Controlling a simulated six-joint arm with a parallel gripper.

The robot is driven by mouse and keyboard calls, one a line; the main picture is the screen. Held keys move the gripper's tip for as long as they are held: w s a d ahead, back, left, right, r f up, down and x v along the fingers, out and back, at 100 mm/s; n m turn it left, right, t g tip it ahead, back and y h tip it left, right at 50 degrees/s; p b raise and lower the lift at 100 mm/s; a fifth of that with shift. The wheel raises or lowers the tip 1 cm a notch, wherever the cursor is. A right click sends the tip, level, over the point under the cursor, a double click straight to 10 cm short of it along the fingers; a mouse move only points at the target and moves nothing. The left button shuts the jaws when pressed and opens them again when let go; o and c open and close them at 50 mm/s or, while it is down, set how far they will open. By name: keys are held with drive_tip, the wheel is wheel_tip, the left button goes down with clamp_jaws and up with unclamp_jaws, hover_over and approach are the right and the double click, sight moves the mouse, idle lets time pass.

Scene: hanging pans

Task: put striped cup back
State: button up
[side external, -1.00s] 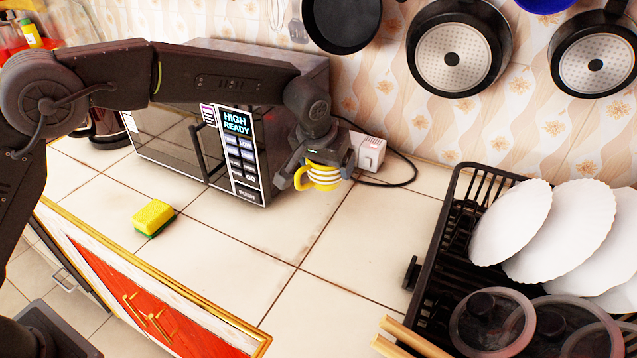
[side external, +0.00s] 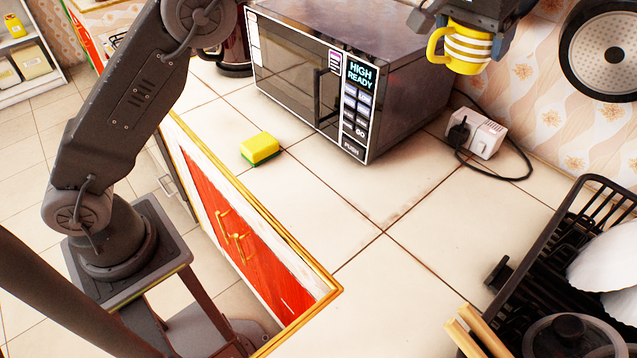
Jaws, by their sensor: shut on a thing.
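The striped cup (side external: 466,47) is yellow and white with a yellow handle on its left. It is in the air at the top of the side external view, in front of the wall and higher than most of the microwave. My gripper (side external: 476,18) is shut on the cup from above. The upper part of the gripper is cut off by the picture's top edge, and the fingers partly hide the cup's rim.
A microwave (side external: 340,75) stands left of the cup. A white socket box (side external: 478,134) with a black cable is below it. A black dish rack (side external: 560,240) with plates is at right. A pan (side external: 605,50) hangs at upper right. A sponge (side external: 260,149) lies on the counter, whose middle is clear.

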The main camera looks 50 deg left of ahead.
drive_tip(key=shift+r, duration=0.75)
drive_tip(key=s+a+r+n, duration=0.1)
drive_tip(key=s+a+r, duration=0.15)
drive_tip(key=a, duration=0.45)
drive_tip(key=s+a+r+n, duration=0.1)
drive_tip(key=s+a, duration=0.3)
drive_tip(key=a, duration=0.4)
drive_tip(key=s+a+f+n+y, duration=0.2)
drive_tip(key=s+a+f+n, duration=0.15)
drive_tip(key=s+a, duration=0.95)
wheel_tip(320, 180, down, 18)
drive_tip(key=s+d+m, duration=0.1)
drive_tip(key=d, duration=0.1)
drive_tip(key=w+d+f, duration=0.1)
drive_tip(key=d+f, duration=0.1)
drive_tip(key=d, duration=0.1)
drive_tip(key=w+d+f, duration=0.1)
drive_tip(key=d+f, duration=0.2)
drive_tip(key=d, duration=0.1)
drive_tip(key=w+d+f, duration=0.1)
drive_tip(key=d+f, duration=0.1)
drive_tip(key=d, duration=0.2)
drive_tip(key=shift+w+f, duration=0.15)
drive_tip(key=shift+f, duration=1.9)
drive_tip(key=shift+f, duration=0.1)
